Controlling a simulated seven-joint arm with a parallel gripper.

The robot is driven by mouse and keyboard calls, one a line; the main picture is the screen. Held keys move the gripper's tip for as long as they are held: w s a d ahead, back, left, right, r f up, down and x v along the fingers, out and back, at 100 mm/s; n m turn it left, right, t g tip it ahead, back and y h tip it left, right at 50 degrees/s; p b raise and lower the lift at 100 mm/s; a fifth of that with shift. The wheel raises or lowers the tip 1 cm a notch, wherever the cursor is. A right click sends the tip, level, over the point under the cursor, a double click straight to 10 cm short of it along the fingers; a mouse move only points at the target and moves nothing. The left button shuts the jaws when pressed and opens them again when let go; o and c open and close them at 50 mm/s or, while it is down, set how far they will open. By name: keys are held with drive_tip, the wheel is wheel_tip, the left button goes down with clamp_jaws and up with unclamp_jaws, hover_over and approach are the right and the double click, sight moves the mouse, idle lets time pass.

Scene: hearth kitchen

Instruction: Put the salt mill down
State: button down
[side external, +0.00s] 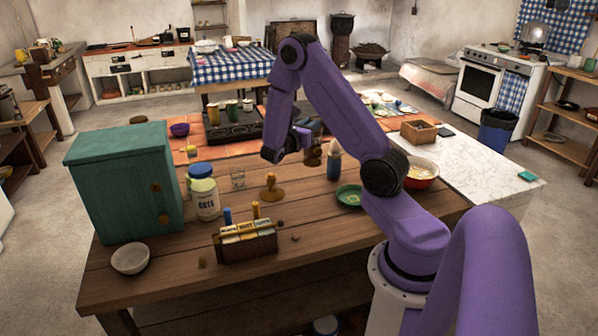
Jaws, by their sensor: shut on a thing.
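My gripper (308,142) is over the far half of the wooden table, right of the middle, partly hidden by my wrist. It is shut on a small brown turned-wood piece, which I take to be the salt mill (312,156). The mill seems to be held above the tabletop; its lower end is too small to tell if it touches anything.
A green dish (349,196) lies to the right front. A brown wooden stamp-like piece (271,188), a glass (238,178), an oats jar (204,193) and a teal cabinet (125,183) stand left. Bare wood (310,215) lies in front.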

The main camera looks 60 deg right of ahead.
drive_tip(key=shift+w+d+r, duration=0.15)
drive_tip(key=shift+d+r, duration=0.1)
drive_tip(key=shift+d, duration=0.2)
drive_tip(key=shift+w+d+r, duration=0.1)
drive_tip(key=shift+d+r, duration=0.15)
drive_tip(key=shift+d, duration=0.2)
drive_tip(key=shift+w+d, duration=0.2)
drive_tip(key=shift+d, duration=0.05)
drive_tip(key=w+d+f, duration=0.9)
drive_tip(key=f, duration=0.4)
drive_tip(key=shift+w+d, duration=0.25)
drive_tip(key=shift+w, duration=0.1)
drive_tip(key=c, duration=1)
unclamp_jaws()
drive_tip(key=shift+f, duration=0.1)
drive_tip(key=shift+c, duration=0.2)
